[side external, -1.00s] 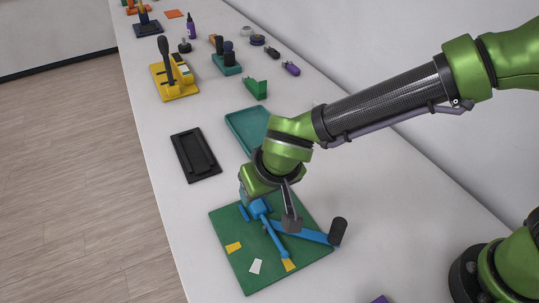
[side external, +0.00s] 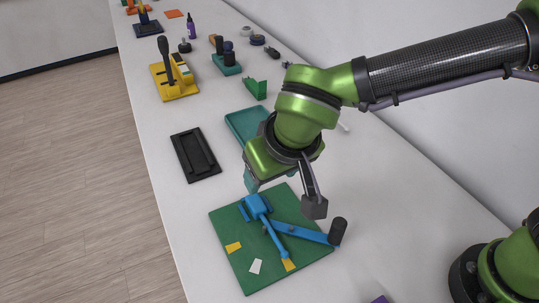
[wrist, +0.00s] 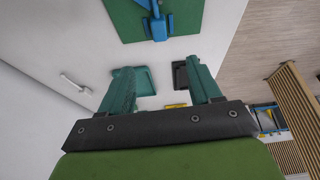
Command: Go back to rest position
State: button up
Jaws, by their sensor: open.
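My gripper (side external: 251,182) hangs above the table, near the far edge of a green board (side external: 236,263). In the wrist view my gripper (wrist: 160,70) has its two teal fingers wide apart with nothing between them. On the board lies a blue lever device (side external: 300,233) with a dark cylindrical knob (side external: 338,231) at its right end. The gripper is clear of the device. In the wrist view part of the blue device (wrist: 159,24) shows at the top edge.
A black tray (side external: 195,155) and a teal tray (side external: 240,122) lie behind the gripper; my arm partly hides the teal one. A yellow fixture (side external: 175,80), a green block (side external: 255,88) and several small items stand farther back. A wall runs along the right.

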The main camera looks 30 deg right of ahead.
jog(key=s+d+r+m+t, duration=0.1)
jog(key=s+d+r, duration=0.1)
jog(key=d, duration=0.7)
jog(key=s+d+r+m+t+y, duration=0.1)
jog(key=s+d+r+m, duration=0.1)
jog(key=d, duration=0.8)
jog(key=s+d+r+m+y, duration=0.1)
jog(key=s+d, duration=0.3)
jog(key=d, duration=0.6)
jog(key=shift+r+m+t, duration=0.3)
jog(key=shift+r+t, duration=0.1)
jog(key=shift+r, duration=0.3)
